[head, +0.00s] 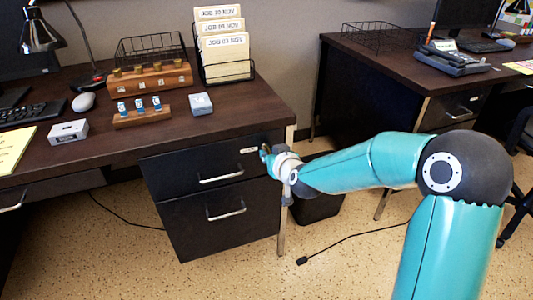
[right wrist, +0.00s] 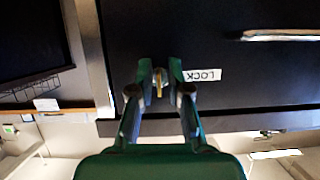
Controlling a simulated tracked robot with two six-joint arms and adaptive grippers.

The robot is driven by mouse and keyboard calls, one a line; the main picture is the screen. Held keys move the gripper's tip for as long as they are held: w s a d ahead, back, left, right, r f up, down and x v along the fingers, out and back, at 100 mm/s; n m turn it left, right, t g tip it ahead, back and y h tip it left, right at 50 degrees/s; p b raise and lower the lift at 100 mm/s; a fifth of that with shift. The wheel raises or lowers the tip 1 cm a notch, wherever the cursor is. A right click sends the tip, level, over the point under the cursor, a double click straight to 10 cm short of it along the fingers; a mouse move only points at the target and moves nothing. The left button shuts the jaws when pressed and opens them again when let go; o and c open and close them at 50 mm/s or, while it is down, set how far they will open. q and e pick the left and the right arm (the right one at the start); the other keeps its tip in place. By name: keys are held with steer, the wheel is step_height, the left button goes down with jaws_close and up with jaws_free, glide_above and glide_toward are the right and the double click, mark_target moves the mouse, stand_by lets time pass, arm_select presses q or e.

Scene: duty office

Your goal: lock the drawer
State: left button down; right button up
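The black desk drawer (head: 205,174) is shut, with a silver bar handle (head: 221,178). A white LOCK label (right wrist: 202,75) sits on its front near the upper right corner in the head view. A small brass-coloured key (right wrist: 159,82) stands out from the drawer front beside the label. My right gripper (right wrist: 160,80) is at the drawer front, its fingertips on either side of the key. A narrow gap seems to show between key and fingers. In the head view my right gripper (head: 267,154) hides the key. My left gripper is out of view.
A second drawer (head: 215,220) below is shut. The desk top (head: 250,108) carries a file rack (head: 225,70), a wooden box (head: 150,82) and a small grey box (head: 201,104). A metal desk leg (head: 283,225) and a dark bin (head: 322,207) stand close to my right wrist.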

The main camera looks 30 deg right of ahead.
steer(key=shift+o, duration=0.4)
steer(key=shift+r, duration=0.25)
steer(key=v, duration=1.2)
steer(key=shift+f, duration=0.1)
